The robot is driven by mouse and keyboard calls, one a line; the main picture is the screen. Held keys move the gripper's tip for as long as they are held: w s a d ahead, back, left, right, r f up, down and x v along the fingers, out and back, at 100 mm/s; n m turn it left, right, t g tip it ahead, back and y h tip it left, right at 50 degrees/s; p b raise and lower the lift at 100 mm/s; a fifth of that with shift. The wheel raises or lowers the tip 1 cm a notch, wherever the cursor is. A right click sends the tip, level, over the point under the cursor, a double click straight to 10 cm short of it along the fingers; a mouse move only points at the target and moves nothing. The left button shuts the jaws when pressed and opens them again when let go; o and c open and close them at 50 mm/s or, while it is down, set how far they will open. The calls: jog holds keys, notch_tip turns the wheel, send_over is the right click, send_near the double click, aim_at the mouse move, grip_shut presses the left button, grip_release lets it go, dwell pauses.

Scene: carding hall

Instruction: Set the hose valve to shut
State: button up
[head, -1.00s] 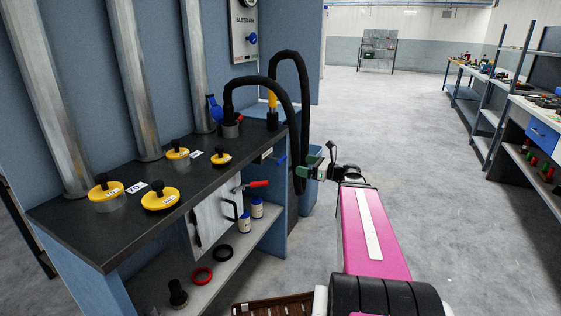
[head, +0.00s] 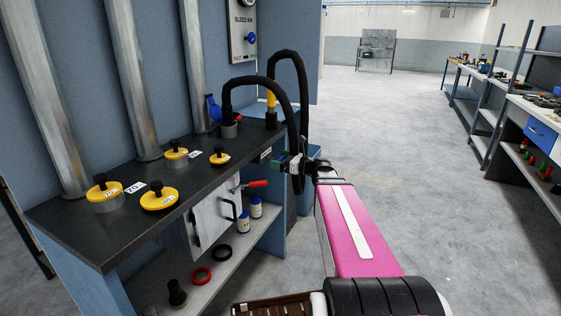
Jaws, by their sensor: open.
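My gripper (head: 284,164) is open in the head view, at the right front end of the dark bench, close in front of the hanging black hose (head: 304,105). A small blue lever sits on the bench's front edge behind the gripper and is now mostly hidden; it may be the hose valve, but I cannot read its setting. Whether the fingers touch it cannot be told. The hose loops up from a grey collar (head: 229,130) on the bench top. A yellow-and-black fitting (head: 271,112) stands beside it.
The dark bench top (head: 110,235) carries several yellow lids with black knobs. A red-handled clamp (head: 255,184) sticks out from the cabinet front below. A wall panel with a blue knob (head: 250,37) is above. The floor (head: 410,150) to the right is clear.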

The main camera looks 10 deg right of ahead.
jog(key=c, duration=1.1)
jog(key=shift+x, duration=1.55)
jog(key=shift+c, duration=0.3)
jog(key=o, duration=1.2)
jog(key=shift+w, duration=0.1)
jog(key=shift+c, duration=0.2)
jog(key=v, duration=1)
jog(key=shift+s+d, duration=0.25)
